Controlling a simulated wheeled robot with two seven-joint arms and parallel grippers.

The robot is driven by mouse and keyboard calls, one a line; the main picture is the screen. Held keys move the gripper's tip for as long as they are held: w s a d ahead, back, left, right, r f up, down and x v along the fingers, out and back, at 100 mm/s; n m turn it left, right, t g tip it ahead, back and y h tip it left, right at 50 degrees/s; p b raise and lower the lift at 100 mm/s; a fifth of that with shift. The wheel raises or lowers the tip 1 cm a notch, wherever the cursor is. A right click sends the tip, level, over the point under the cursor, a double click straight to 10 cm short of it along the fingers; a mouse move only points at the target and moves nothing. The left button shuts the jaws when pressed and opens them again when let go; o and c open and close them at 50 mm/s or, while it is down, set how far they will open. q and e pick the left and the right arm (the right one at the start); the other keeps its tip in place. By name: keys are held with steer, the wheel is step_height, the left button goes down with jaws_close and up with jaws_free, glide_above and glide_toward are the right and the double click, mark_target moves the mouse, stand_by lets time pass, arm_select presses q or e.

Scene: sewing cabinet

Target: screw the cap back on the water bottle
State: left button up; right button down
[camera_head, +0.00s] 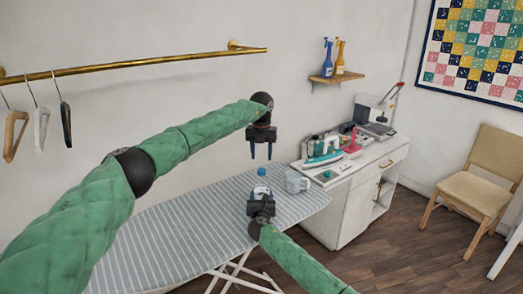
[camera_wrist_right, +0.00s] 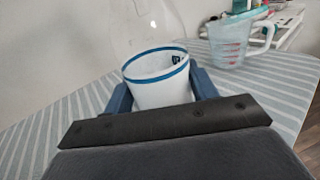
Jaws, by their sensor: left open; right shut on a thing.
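The water bottle (camera_wrist_right: 158,88) is upright in the right wrist view, with a white label edged in blue and a faint clear upper part. My right gripper (camera_head: 261,197) is shut on its sides; the same gripper shows in the right wrist view (camera_wrist_right: 160,95). A small blue cap (camera_head: 261,171) shows just above the right gripper in the head view, in line with the bottle. I cannot tell whether it is seated on the neck. My left gripper (camera_head: 261,153) is open, fingers pointing down, directly above the cap, apart from it.
The striped ironing board (camera_head: 180,235) lies below. A clear measuring cup (camera_head: 297,182) stands on it, close to the right of the bottle. A white cabinet (camera_head: 345,215) with a teal iron (camera_head: 322,149) and a sewing machine is beyond. The board's left part is clear.

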mark_target(262, 170)
arm_select(q)
steer(key=shift+f, duration=3.05)
steer(key=c, duration=1)
steer(key=o, duration=1.1)
steer(key=shift+o, duration=0.2)
step_height(262, 170, up, 12)
